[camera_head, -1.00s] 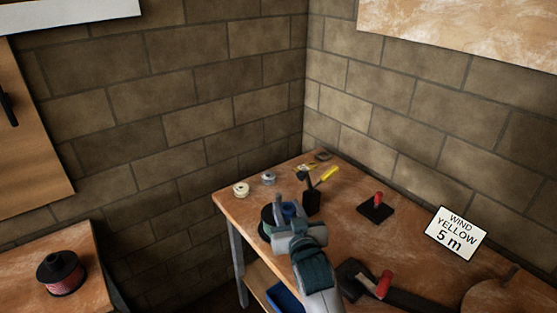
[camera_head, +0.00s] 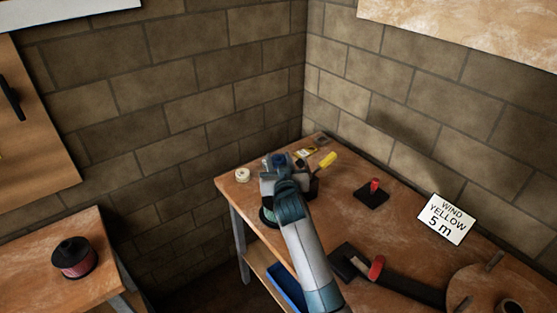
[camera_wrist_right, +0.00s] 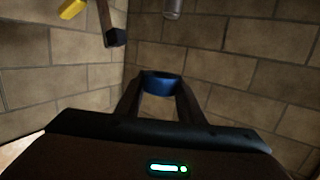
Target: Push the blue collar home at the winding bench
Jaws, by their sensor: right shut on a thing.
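My right gripper (camera_head: 278,168) is at the far left part of the wooden bench (camera_head: 330,220), seen from behind. In the right wrist view its two fingers (camera_wrist_right: 160,92) are shut on the blue collar (camera_wrist_right: 161,82), a short dark-blue ring. A bit of the blue collar (camera_head: 279,158) shows at the gripper's tip in the head view. The gripper and wrist hide what lies directly below them, so I cannot tell whether the collar touches anything. A dark green round spool (camera_head: 267,216) shows partly beside my right wrist. My left gripper is not in view.
A yellow-handled tool (camera_head: 326,160) stands just right of the gripper, and a white roll (camera_head: 242,175) to its left. A red-handled black block (camera_head: 374,192), a sign reading "WIND YELLOW 5 m" (camera_head: 446,219) and a round wooden disc (camera_head: 490,290) are farther right. Brick walls close the corner.

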